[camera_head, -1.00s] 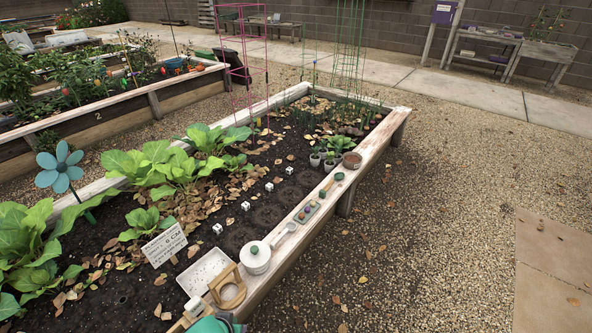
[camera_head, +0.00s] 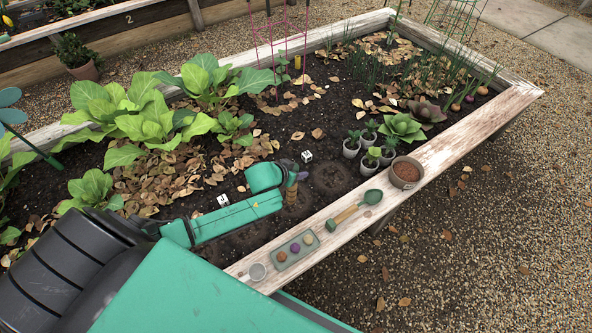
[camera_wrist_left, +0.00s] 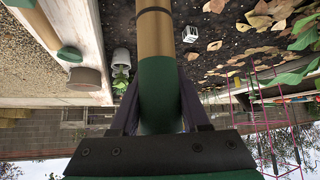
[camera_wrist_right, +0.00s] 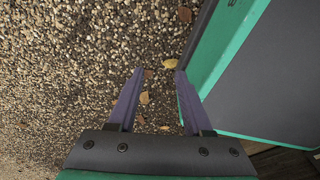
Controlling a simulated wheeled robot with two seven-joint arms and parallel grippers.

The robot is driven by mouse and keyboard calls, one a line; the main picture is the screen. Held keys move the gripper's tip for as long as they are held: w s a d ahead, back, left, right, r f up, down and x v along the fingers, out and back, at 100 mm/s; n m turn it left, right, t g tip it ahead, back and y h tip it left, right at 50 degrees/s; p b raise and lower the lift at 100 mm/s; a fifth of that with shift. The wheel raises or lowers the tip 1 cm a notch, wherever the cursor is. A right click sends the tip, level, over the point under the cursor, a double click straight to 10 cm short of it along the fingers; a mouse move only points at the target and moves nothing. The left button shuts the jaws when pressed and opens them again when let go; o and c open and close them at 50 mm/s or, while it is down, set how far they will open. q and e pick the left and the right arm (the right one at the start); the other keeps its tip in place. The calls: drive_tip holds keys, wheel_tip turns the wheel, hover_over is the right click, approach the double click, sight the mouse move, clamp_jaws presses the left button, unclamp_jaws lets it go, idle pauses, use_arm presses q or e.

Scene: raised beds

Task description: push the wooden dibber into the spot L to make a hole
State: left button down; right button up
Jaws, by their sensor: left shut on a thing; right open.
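My left gripper (camera_head: 296,174) is shut on the wooden dibber (camera_head: 291,194), which hangs roughly upright over the bed's soil. In the left wrist view the dibber (camera_wrist_left: 155,28) shows a green handle between the fingers and a tan shaft with dark bands. Its tip is hidden there, so I cannot tell whether it touches soil. White marker cubes stand along the row, one (camera_head: 307,156) beyond the gripper and one (camera_head: 223,200) left of the forearm. Their letters are unreadable, so I cannot tell which spot is L. My right gripper (camera_wrist_right: 158,72) is open and empty above gravel.
Small potted plants (camera_head: 372,158) stand close right of the dibber. Leafy plants (camera_head: 150,120) fill the left.

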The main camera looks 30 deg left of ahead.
use_arm(q)
drive_tip(key=w+a+f+t+b, duration=0.1)
drive_tip(key=w+a+f+b, duration=0.1)
drive_tip(key=f+b, duration=0.5)
drive_tip(key=shift+w+a+f, duration=0.15)
drive_tip(key=shift+w+f, duration=0.1)
drive_tip(key=shift+w, duration=0.4)
use_arm(e)
drive_tip(key=w+a+r, duration=0.1)
drive_tip(key=w+a, duration=0.2)
drive_tip(key=w, duration=0.9)
drive_tip(key=shift+w+r+m, duration=0.15)
drive_tip(key=shift+r+m, duration=0.15)
use_arm(q)
drive_tip(key=shift+f+b, duration=0.25)
drive_tip(key=shift+b, duration=0.1)
use_arm(e)
drive_tip(key=shift+f, duration=0.2)
use_arm(q)
drive_tip(key=shift+f, duration=0.1)
use_arm(e)
drive_tip(key=shift+r, duration=0.1)
use_arm(q)
drive_tip(key=shift+f, duration=0.25)
use_arm(e)
drive_tip(key=shift+r, duration=0.1)
use_arm(q)
drive_tip(key=shift+f, duration=0.15)
